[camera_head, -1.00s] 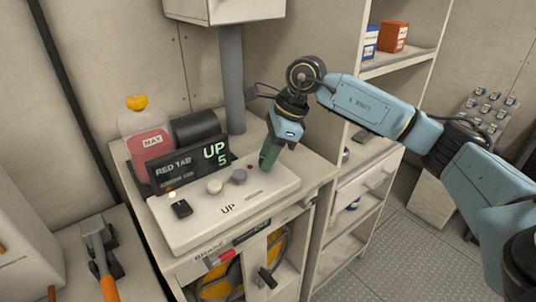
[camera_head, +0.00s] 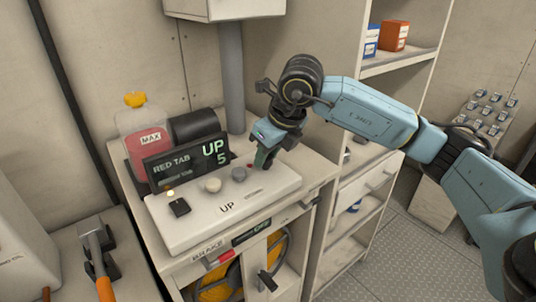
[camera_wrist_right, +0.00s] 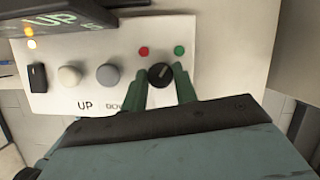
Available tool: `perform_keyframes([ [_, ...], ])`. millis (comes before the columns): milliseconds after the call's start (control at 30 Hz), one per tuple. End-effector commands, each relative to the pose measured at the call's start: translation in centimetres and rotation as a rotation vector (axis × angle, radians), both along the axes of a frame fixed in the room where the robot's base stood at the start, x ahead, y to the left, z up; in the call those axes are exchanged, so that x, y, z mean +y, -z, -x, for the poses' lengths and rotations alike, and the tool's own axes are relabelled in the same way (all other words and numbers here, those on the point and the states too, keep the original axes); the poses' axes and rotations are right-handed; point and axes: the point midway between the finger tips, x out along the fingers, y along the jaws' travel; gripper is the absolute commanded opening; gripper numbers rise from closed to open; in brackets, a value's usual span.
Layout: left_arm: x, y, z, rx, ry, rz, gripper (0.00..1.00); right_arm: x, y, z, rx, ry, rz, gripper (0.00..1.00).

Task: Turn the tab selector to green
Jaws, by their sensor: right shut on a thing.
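The tab selector (camera_wrist_right: 160,75) is a round black knob on the white control panel, seen between my right fingers in the wrist view. A red dot (camera_wrist_right: 143,51) lies up and left of it and a green dot (camera_wrist_right: 179,50) up and right. The knob's light pointer mark tilts up and to the right. My right gripper (camera_head: 262,163) is down at the panel's right end, shut on the selector; its fingers also show in the wrist view (camera_wrist_right: 172,88). The display (camera_head: 187,164) reads "RED TAB", "UP" and "5". My left gripper is not in view.
The control panel (camera_head: 220,230) also carries a black rocker switch (camera_head: 180,207), a white button (camera_head: 213,185) and a grey button (camera_head: 239,174). A grey post (camera_head: 231,80) rises behind the panel.

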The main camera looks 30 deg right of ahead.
Motion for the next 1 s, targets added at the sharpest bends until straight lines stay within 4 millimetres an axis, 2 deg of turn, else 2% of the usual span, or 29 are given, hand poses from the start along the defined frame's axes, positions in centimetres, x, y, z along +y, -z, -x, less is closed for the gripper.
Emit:
perform_keyframes([
  [300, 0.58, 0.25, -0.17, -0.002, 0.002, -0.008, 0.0, 0.04, -0.01, 0.03, 0.001, 0.102, 0.0, 0.06],
  [800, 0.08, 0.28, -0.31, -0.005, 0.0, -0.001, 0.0, 0.04, -0.03, 0.01, 0.001, 0.119, 0.0, 0.06],
  [833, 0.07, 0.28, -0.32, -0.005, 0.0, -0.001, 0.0, 0.05, -0.03, 0.02, 0.001, 0.119, 0.0, 0.32],
  [967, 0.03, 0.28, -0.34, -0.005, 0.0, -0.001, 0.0, 0.05, -0.02, 0.01, 0.001, 0.118, 0.0, 0.49],
  [1000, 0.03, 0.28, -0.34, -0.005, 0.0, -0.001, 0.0, 0.05, -0.01, 0.01, 0.001, 0.118, 0.0, 0.5],
])
